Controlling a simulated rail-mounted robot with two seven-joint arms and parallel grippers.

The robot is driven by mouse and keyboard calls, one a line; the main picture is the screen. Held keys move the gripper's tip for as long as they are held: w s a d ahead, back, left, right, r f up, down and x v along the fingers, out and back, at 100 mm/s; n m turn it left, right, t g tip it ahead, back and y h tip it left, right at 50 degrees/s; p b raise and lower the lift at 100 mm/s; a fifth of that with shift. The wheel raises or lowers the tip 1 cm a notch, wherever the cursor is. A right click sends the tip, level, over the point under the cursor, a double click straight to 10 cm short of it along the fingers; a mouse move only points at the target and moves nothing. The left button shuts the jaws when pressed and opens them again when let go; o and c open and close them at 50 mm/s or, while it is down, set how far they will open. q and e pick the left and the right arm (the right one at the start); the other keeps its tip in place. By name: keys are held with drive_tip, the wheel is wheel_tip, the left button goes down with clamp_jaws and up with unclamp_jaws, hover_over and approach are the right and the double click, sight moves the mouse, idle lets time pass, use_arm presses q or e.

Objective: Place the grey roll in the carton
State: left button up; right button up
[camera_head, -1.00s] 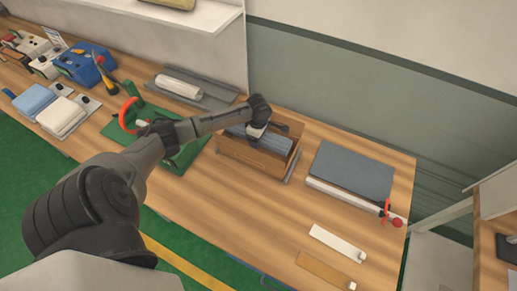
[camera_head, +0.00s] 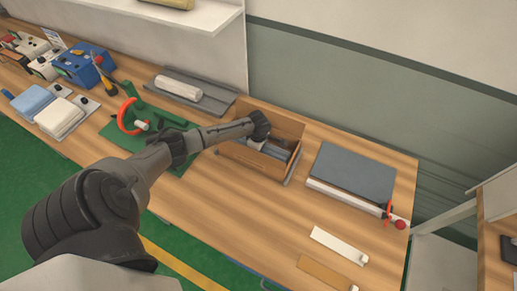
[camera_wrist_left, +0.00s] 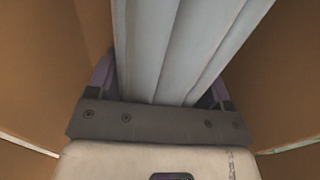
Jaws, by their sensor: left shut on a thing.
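The open carton (camera_head: 262,163) is a brown box standing on the wooden table, right of centre in the head view. The grey roll (camera_head: 280,150) lies low inside it, partly hidden by my left arm and the front wall. In the left wrist view the roll (camera_wrist_left: 178,50) runs between the fingers of my left gripper (camera_wrist_left: 158,88), with brown carton walls on both sides. My left gripper is shut on the roll inside the carton. Its fingers are hidden in the head view. My right gripper is not in view.
A grey pad (camera_head: 352,170) with a white edge lies right of the carton. A white roll (camera_head: 178,87) rests on a grey tray behind my left arm. A green holder with a red ring (camera_head: 128,116) stands to the left. The table front is mostly clear.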

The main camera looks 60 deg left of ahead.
use_arm(q)
drive_tip(key=o, duration=1.1)
drive_tip(key=shift+f, duration=0.1)
wheel_tip(320, 180, up, 11)
drive_tip(key=shift+r+p, duration=0.1)
drive_tip(key=shift+p, duration=0.9)
drive_tip(key=shift+r, duration=0.5)
